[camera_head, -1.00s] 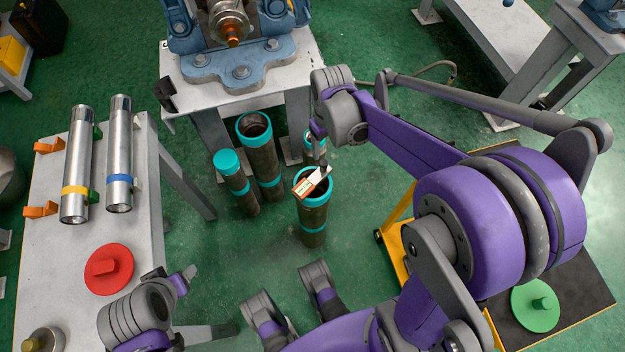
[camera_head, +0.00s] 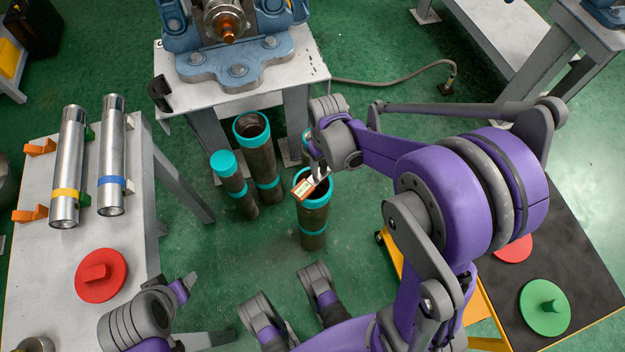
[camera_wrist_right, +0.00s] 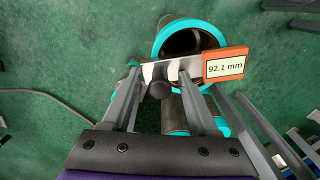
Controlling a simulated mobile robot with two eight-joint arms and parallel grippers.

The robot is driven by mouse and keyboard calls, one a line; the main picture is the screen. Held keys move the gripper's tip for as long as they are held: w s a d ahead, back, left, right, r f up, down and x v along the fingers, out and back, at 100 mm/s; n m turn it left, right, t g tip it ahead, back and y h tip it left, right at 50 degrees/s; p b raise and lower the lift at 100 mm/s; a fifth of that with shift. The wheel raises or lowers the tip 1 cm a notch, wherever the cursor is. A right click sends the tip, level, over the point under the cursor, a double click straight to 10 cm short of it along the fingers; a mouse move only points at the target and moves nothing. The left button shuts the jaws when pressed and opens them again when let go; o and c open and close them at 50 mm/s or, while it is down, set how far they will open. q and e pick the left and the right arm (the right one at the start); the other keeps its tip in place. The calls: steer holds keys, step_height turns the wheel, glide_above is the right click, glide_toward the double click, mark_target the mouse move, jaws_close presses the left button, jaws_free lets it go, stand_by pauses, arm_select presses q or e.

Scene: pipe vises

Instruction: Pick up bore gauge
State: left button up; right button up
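The bore gauge (camera_head: 304,188) has an orange-edged display and a pale metal body. It lies across the teal-rimmed top of an upright pipe (camera_head: 313,224). In the right wrist view, the gauge (camera_wrist_right: 224,66) reads "92.1 mm", and a dark round knob (camera_wrist_right: 160,90) stands up from its body. My right gripper (camera_head: 318,168) is over the gauge. In the wrist view its fingers (camera_wrist_right: 160,78) are spread on either side of the knob, with gaps visible. My left gripper (camera_head: 188,287) is at the lower left, away from the gauge; its opening is unclear.
More teal-rimmed pipes (camera_head: 257,160) stand just left and behind. A bench with a blue vise (camera_head: 235,62) is behind them. The left table (camera_head: 40,260) holds two silver cylinders and a red disc (camera_head: 101,274). A dark cart top (camera_head: 585,270) with a green disc (camera_head: 545,306) is at right.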

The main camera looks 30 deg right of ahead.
jaws_close()
stand_by(1.2)
